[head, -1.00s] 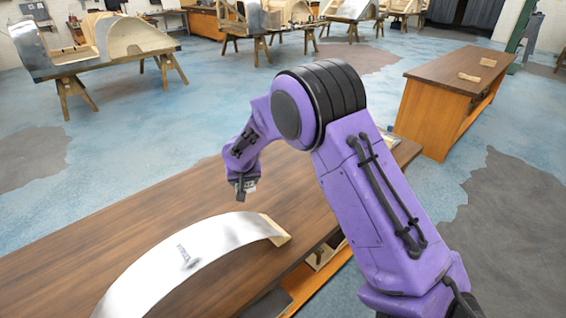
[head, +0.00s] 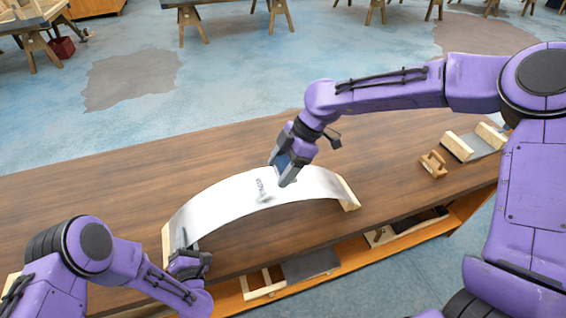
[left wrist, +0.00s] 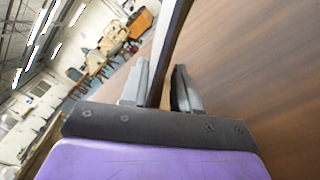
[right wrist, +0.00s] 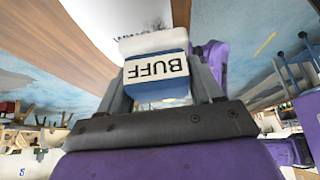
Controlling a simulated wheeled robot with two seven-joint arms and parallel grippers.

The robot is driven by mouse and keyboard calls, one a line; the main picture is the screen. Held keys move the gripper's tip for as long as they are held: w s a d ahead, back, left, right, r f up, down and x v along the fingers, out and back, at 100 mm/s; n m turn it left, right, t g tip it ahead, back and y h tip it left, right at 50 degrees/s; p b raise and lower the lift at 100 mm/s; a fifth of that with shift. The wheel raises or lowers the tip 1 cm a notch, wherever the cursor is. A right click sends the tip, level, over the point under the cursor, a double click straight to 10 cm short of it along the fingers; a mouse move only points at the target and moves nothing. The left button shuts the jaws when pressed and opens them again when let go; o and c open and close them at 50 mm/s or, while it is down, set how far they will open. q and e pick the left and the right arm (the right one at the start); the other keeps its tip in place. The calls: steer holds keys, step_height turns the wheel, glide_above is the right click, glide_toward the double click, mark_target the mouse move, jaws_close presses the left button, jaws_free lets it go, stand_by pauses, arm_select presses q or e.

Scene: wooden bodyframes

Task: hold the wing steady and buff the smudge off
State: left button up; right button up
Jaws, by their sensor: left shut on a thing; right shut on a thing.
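The wing (head: 225,199) is a shiny silver arched panel with pale wooden ends, lying on the brown workbench. A grey smudge (head: 266,198) shows beside dark lettering near its middle. My left gripper (head: 184,246) is shut on the wing's near left edge; in the left wrist view the thin edge (left wrist: 172,45) runs between its fingers. My right gripper (head: 281,169) is shut on a blue block with a white pad, labelled BUFF (right wrist: 157,68). The block is over the wing, just right of the smudge; I cannot tell whether it touches.
The workbench (head: 100,215) is clear to the left and behind the wing. At its right lie a small wooden block with a handle (head: 433,164) and a grey sheet with wooden ends (head: 470,146). Wooden pieces sit on the shelf below (head: 265,284).

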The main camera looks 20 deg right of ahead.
glide_above(276, 198)
steer(key=d, duration=0.2)
steer(key=shift+w+a+f, duration=0.1)
steer(key=shift+a+f, duration=0.05)
steer(key=shift+f, duration=2.75)
step_height(276, 198, down, 2)
steer(key=shift+f, duration=0.1)
steer(key=shift+a+f, duration=0.1)
steer(key=shift+a, duration=0.65)
steer(key=shift+c, duration=0.4)
steer(key=shift+a, duration=3.05)
steer(key=shift+d+r, duration=0.2)
steer(key=shift+d, duration=1.8)
steer(key=shift+d+f, duration=0.15)
steer(key=shift+d, duration=0.8)
steer(key=shift+d+f, duration=0.15)
steer(key=shift+d, duration=0.8)
steer(key=shift+a+r, duration=0.1)
steer(key=shift+r, duration=4.2)
